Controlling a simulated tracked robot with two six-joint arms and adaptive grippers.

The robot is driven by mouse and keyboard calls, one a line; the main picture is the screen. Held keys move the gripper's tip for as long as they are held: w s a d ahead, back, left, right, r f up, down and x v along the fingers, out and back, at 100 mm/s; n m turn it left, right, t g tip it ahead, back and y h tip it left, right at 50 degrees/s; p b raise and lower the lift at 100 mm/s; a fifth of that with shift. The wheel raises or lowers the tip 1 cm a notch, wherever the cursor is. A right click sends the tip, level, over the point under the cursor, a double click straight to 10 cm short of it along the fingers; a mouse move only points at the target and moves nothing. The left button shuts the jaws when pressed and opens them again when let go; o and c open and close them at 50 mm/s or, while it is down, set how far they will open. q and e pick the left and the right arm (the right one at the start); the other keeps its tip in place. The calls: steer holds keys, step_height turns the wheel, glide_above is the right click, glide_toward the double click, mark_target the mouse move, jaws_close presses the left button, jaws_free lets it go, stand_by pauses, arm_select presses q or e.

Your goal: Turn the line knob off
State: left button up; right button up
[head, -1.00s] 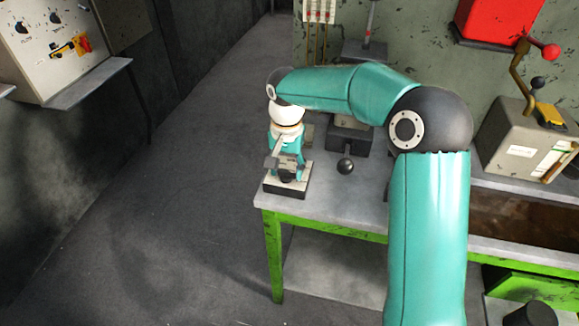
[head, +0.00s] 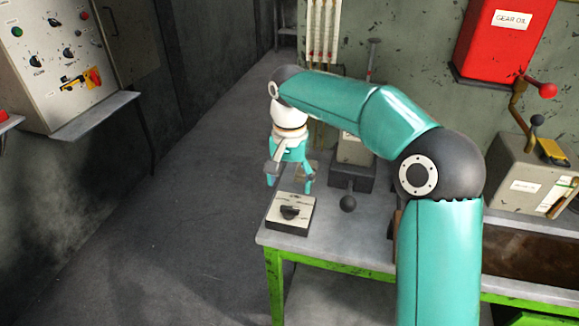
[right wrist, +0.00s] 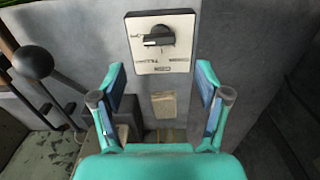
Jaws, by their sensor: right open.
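A black rotary knob (head: 290,212) sits on a small box with a pale top plate (head: 306,203), near the left corner of the workbench. In the right wrist view the knob (right wrist: 158,39) has its bar lying roughly sideways, toward the left of the plate; the plate's lettering is too small to read. My right gripper (head: 290,181) is open and empty, raised behind and above the box and apart from the knob. Its spread fingers show in the right wrist view (right wrist: 160,75), with the box beyond their tips. My left gripper is not in view.
A grey machine with a red-ball lever (head: 520,172) and a red gear oil box (head: 505,40) are at the right. A control panel (head: 55,60) hangs at left. Floor at left is clear.

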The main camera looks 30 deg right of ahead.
step_height(320, 180, up, 4)
stand_by(0.7)
